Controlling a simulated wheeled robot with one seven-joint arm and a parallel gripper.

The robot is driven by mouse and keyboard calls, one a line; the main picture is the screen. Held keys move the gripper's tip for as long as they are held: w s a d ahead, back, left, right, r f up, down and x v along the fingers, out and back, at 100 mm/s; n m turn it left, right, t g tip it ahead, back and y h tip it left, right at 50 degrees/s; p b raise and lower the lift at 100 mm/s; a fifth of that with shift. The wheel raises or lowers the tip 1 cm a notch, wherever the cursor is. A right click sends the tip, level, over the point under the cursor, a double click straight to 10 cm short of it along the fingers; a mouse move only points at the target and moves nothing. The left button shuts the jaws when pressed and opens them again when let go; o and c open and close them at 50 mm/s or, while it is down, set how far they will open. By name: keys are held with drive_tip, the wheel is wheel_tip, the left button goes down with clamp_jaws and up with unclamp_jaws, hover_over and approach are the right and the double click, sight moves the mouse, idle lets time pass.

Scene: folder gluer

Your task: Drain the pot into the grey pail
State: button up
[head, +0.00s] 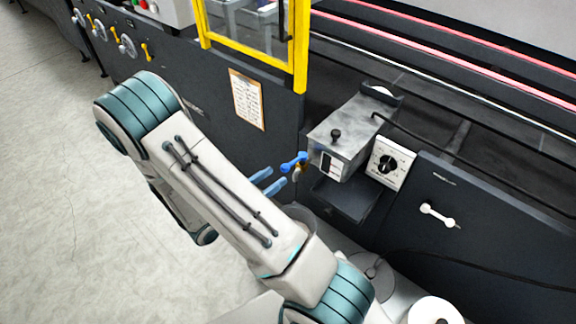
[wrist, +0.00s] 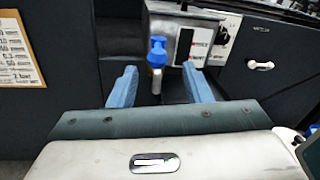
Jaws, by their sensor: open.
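The pot (head: 345,135) is a grey metal box with a black knob on its lid, mounted on the machine's side. It also shows in the wrist view (wrist: 178,22). A tap with a blue handle (head: 293,162) sticks out from its front. In the wrist view the blue handle (wrist: 157,48) stands up over a pale spout. My gripper (head: 270,180) is open and empty, its blue fingers pointing at the tap. In the wrist view the handle appears between and beyond the fingertips (wrist: 161,75), apart from both. A grey rounded rim (head: 312,217), perhaps the pail, is mostly hidden behind my arm.
A dial box (head: 390,163) sits right of the pot, with a dark shelf (head: 345,198) below it. A white handle (head: 440,214) is on the dark panel. A yellow guard frame (head: 300,60) stands to the left. Open floor (head: 50,200) lies at far left.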

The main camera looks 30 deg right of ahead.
sight(285, 170)
drive_tip(key=x, duration=0.7)
drive_tip(key=shift+d, duration=0.25)
